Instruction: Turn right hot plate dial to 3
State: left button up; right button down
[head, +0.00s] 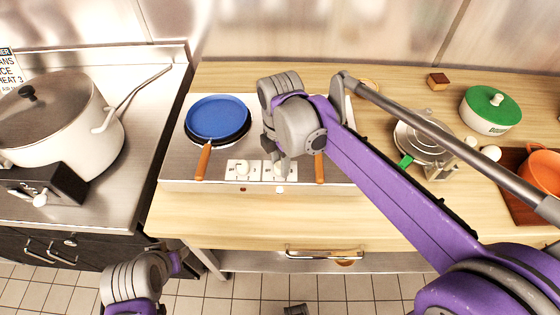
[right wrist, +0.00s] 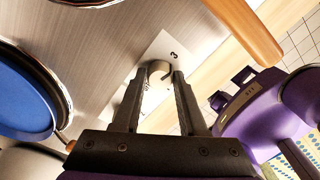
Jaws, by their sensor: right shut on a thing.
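The hot plate (head: 175,174) stands on the wooden counter with two white dial plates at its front. The left dial (head: 242,168) is in plain view in the head view. My right gripper (head: 278,160) reaches down over the right dial and mostly covers it. The knob's pointer is hard to make out. My left gripper (head: 168,258) hangs low before the counter; its jaws are unclear.
A blue pan (head: 217,116) with an orange handle sits on the left burner. Another orange handle (head: 319,168) sticks out beside my right gripper. A large pot (head: 60,125) stands at left; a green-lidded pot (head: 490,108) stands at right.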

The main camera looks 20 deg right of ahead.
jog(key=shift+n, duration=1.1)
jog(key=shift+c, duration=2.3)
grip_release()
notch_tip(320, 180, up, 11)
jog(key=shift+p, duration=0.3)
jog(key=shift+s+f, duration=0.1)
jog(key=shift+f, duration=0.05)
